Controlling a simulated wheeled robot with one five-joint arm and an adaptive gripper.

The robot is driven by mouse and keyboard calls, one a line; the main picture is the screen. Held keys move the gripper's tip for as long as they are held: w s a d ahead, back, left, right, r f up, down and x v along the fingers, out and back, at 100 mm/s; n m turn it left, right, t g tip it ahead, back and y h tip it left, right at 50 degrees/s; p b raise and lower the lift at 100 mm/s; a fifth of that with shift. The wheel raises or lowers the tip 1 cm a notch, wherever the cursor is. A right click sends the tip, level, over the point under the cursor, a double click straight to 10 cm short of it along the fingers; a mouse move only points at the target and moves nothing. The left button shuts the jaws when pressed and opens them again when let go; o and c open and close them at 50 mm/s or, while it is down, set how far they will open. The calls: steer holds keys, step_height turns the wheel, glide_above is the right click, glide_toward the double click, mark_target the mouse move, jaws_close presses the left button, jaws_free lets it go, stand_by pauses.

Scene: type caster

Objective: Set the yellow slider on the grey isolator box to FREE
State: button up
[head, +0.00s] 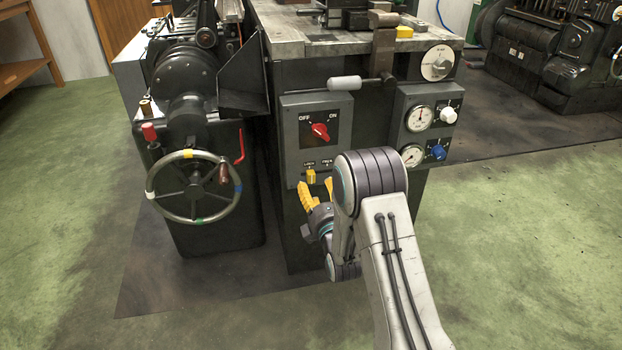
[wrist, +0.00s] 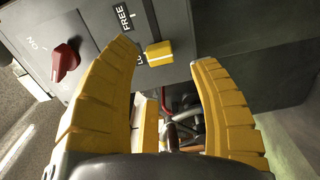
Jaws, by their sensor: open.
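The grey isolator box (head: 289,140) is on the front of the dark machine cabinet. Its yellow slider (head: 311,176) sits at the lower edge, under the LOCK label (head: 309,163); the FREE label (head: 327,163) is to its right. My gripper (head: 315,184) is just below the slider, fingers spread and pointing up at it. In the wrist view the slider (wrist: 158,54) shows between the two yellow fingertips, with visible gaps to both. The FREE label (wrist: 126,15) is above left there, and the other label is partly hidden by the left finger.
A red rotary switch (head: 320,131) marked OFF and ON is above the slider. A gauge panel (head: 405,131) with white and blue knobs is to the right. A large handwheel (head: 193,184) is to the left, and a light grey cylindrical handle (head: 344,83) is above the box.

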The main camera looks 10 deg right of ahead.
mark_target(312, 179)
steer(key=shift+w+b, duration=0.7)
steer(key=shift+w, duration=2.3)
jaws_close()
